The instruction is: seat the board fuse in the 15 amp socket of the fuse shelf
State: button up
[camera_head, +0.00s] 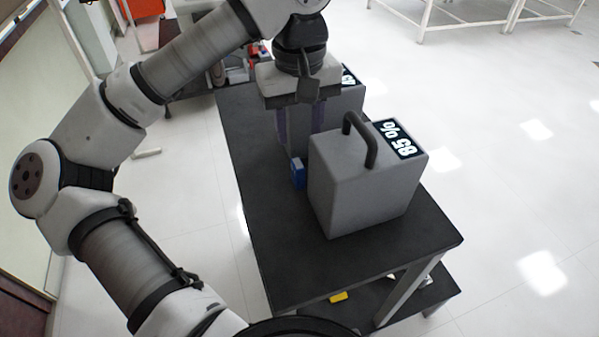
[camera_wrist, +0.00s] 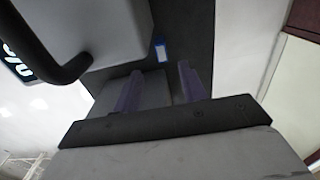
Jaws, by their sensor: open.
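A small blue block (camera_head: 298,172) stands on the dark table top, close to the left side of the near grey box. It may be the board fuse, but its shape is too small to tell. In the wrist view, a blue piece with a pale patch (camera_wrist: 161,52) lies ahead of my fingertips. My gripper (camera_head: 300,146) points down above the table, behind the blue block in the head view. Its two purple fingers (camera_wrist: 158,76) are apart, with nothing visibly held between them. I cannot make out the fuse shelf or a 15 amp socket.
The near grey box (camera_head: 362,180) has a dark handle and an "85 %" display. A second grey box (camera_head: 350,95) stands behind it, partly hidden by my gripper. The dark table (camera_head: 290,270) is bare at its near left. A yellow piece (camera_head: 338,297) lies on the lower shelf.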

aim_at(297, 161)
notch_tip(297, 161, down, 5)
jog(key=shift+w+a+f+p, duration=0.15)
jog(key=shift+f+p, duration=0.15)
jog(key=shift+f, duration=1.1)
jog(key=shift+w+a+f+p, duration=0.15)
jog(key=shift+f+p, duration=0.15)
jog(key=shift+f, duration=1.05)
jog(key=shift+d, duration=0.1)
grip_shut()
